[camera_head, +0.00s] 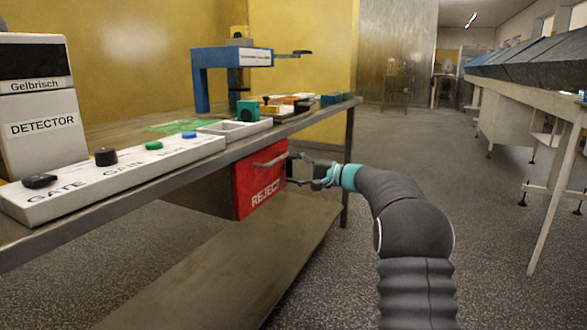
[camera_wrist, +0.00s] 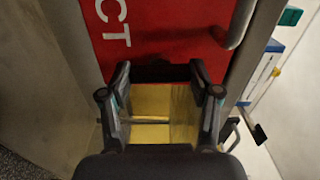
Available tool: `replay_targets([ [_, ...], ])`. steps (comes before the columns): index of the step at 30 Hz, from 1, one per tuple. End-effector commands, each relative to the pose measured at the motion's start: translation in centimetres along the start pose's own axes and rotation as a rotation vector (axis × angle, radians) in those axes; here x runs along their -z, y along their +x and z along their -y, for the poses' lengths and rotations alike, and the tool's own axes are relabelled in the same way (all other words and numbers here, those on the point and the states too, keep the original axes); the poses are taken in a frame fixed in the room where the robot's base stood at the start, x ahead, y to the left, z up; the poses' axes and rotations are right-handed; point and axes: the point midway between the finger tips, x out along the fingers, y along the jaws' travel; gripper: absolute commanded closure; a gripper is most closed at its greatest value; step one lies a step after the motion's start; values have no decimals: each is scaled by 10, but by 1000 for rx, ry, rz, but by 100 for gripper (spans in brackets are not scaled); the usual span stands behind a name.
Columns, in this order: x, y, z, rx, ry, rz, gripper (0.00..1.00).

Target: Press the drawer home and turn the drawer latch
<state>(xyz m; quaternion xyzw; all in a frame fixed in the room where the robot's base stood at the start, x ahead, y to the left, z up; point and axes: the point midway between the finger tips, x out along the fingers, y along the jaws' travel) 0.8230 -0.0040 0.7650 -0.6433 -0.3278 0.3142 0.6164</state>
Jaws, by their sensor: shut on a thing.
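The red drawer (camera_head: 262,180), marked REJECT, sits under the steel bench's top and has a bar handle (camera_head: 271,160) on its front. I cannot tell whether it is fully flush. In the wrist view the drawer front (camera_wrist: 170,22) fills the top, with part of its lettering and the handle (camera_wrist: 240,22) at upper right. My gripper (camera_head: 291,168) is at the drawer's right end. Its fingertips (camera_wrist: 160,74) stand apart on either side of a dark piece (camera_wrist: 165,71) at the drawer's edge, which looks like the drawer latch. The fingers partly hide it.
On the bench (camera_head: 310,122) stand a detector (camera_head: 42,105), a white control panel (camera_head: 125,170), a blue frame (camera_head: 200,80) and a grey tray (camera_head: 235,130). A lower shelf (camera_head: 230,260) lies below. A conveyor (camera_head: 540,75) stands at right; the floor between is clear.

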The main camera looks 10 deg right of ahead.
Motion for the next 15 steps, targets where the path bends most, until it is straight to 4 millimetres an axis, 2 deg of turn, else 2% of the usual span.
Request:
replay_targets([
  [9, 0, 0, 0, 1, 1, -1, 72],
  [10, 0, 0, 0, 1, 1, -1, 35],
  [12, 0, 0, 0, 1, 1, -1, 18],
  [13, 0, 0, 0, 1, 0, -1, 12],
  [15, 0, 0, 0, 1, 0, -1, 12],
])
